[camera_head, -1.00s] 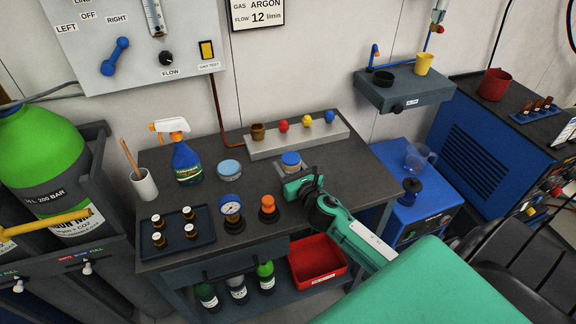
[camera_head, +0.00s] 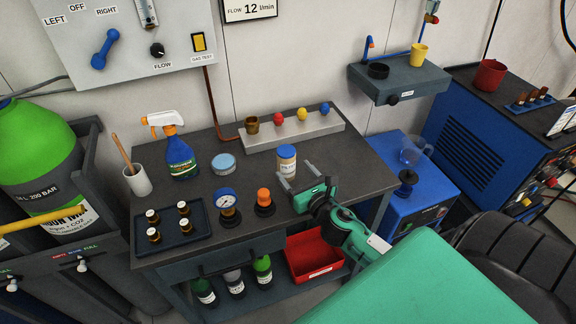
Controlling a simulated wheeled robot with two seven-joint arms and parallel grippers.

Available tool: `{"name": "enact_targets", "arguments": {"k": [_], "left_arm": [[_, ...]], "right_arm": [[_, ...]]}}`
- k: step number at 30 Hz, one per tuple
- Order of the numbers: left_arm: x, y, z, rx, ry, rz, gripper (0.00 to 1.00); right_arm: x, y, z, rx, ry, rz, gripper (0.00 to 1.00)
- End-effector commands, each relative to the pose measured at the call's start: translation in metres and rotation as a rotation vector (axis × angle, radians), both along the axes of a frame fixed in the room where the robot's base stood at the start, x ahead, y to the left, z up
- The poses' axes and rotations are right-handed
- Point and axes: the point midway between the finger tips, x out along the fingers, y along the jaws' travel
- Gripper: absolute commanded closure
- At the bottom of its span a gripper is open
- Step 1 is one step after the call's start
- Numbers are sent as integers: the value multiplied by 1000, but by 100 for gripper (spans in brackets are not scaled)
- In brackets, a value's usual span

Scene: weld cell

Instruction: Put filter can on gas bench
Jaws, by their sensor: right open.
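The filter can (camera_head: 287,162), a pale cylinder with a blue lid and a printed label, stands upright on the dark top of the gas bench (camera_head: 228,185), right of its middle. My right gripper (camera_head: 300,180) is just in front and to the right of the can. Its two grey fingers are spread and point towards the back left. One finger lies near the can's lower side; I cannot tell whether it touches. Nothing is held between the fingers. My left gripper is not in view.
A grey rail (camera_head: 292,131) with coloured knobs stands behind the can. A gauge (camera_head: 227,204), an orange-topped fitting (camera_head: 264,203) and a round blue-lidded tin (camera_head: 223,164) stand to its left. A spray bottle (camera_head: 180,155) and a vial tray (camera_head: 172,233) are farther left.

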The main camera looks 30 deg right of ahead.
Motion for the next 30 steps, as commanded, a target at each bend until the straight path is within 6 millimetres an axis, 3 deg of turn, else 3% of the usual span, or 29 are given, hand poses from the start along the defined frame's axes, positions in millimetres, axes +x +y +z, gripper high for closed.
{"name": "enact_targets", "arguments": {"k": [3,10,30], "left_arm": [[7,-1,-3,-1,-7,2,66],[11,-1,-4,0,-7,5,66],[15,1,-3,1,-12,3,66]], "right_arm": [[-20,1,-2,1,1,0,30],[-43,3,-1,1,0,0,30],[-48,4,1,1,-1,-1,30]]}}
